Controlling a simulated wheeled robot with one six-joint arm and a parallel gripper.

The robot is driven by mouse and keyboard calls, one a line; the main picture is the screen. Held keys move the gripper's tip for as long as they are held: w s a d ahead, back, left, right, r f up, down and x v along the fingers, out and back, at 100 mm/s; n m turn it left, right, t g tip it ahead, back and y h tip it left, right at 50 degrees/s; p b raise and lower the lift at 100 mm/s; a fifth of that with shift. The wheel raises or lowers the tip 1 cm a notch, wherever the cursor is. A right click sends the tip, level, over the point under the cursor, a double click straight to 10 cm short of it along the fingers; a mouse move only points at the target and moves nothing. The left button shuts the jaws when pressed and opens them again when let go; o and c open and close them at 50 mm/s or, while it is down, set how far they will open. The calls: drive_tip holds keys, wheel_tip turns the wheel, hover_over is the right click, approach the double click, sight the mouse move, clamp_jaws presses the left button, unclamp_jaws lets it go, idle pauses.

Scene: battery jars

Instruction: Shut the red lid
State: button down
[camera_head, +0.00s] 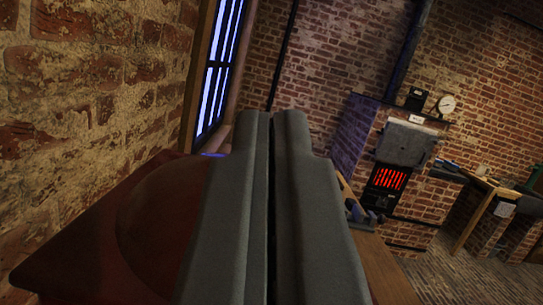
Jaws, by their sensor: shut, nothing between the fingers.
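A dark red panel with a rounded raised area, which looks like the red lid (90,235), fills the lower left of the head camera view. Its right part is hidden behind my gripper, and I cannot tell whether it is open or shut. My gripper (271,118) points forward in the middle of the view, its two grey fingers pressed together with nothing between them. The fingers overlap the red panel in the picture; I cannot tell whether they touch it.
A brick wall (90,100) stands close on the left, with a lit window (215,70) beyond. A wooden bench top (385,265) shows right of my gripper, with small dark items (362,213) on it. A brick stove (388,178) glows farther back; open floor (470,280) lies at the lower right.

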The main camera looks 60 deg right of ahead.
drive_tip(key=shift+s+d+f+m+g+h, duration=0.15)
drive_tip(key=shift+f+m+g+h, duration=0.15)
drive_tip(key=shift+m, duration=0.3)
drive_tip(key=shift+s+d+f+m+g+h, duration=0.1)
drive_tip(key=shift+s+f+m+g, duration=0.1)
drive_tip(key=shift+f+m, duration=0.3)
drive_tip(key=shift+s+d+f, duration=0.1)
drive_tip(key=shift+s+f, duration=0.05)
drive_tip(key=shift+f, duration=0.1)
